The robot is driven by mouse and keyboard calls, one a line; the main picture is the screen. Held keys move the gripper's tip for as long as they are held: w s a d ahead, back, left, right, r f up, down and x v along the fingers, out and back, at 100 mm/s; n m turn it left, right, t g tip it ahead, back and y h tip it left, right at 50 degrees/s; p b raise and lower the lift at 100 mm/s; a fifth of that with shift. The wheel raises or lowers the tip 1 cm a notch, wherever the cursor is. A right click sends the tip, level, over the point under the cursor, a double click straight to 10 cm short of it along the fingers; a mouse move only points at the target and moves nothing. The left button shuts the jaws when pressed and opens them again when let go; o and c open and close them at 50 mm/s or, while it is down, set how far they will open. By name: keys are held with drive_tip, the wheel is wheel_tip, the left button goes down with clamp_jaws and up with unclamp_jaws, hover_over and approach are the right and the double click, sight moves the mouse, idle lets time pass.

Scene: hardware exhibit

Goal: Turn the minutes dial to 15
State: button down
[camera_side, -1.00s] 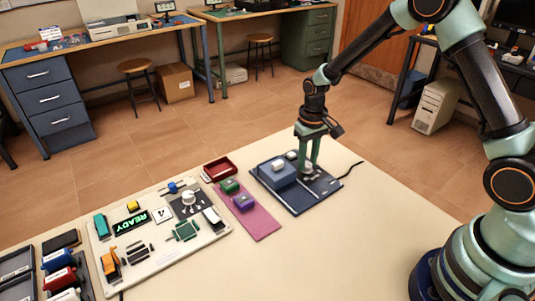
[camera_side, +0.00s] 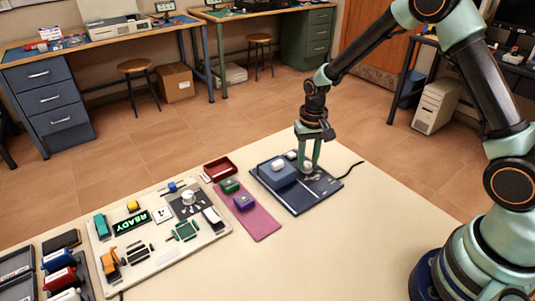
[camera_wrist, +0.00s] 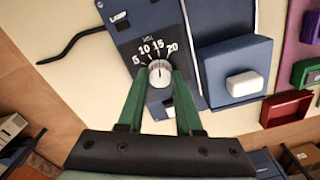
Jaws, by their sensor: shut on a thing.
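The minutes dial is a round pale knob (camera_wrist: 160,74) on the dark blue panel (camera_side: 299,201), below an arc of white marks 5, 10, 15 and 20 in the wrist view. A small dark mark shows on the knob, but it is too small to tell exactly which number it points to. My gripper (camera_wrist: 161,84) is shut on the knob, with one green finger on each side of it. In the side view my gripper (camera_side: 309,167) reaches down to the panel's right part, and its fingers partly hide the knob.
A raised blue box with a white button (camera_wrist: 243,84) stands right of the dial in the wrist view. A black cable (camera_side: 351,169) leaves the panel.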

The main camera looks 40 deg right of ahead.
sight(308, 163)
drive_tip(key=c, duration=0.6)
unclamp_jaws()
drive_tip(key=shift+d+r, duration=0.1)
drive_tip(key=shift+d, duration=0.05)
drive_tip(key=shift+r, duration=6)
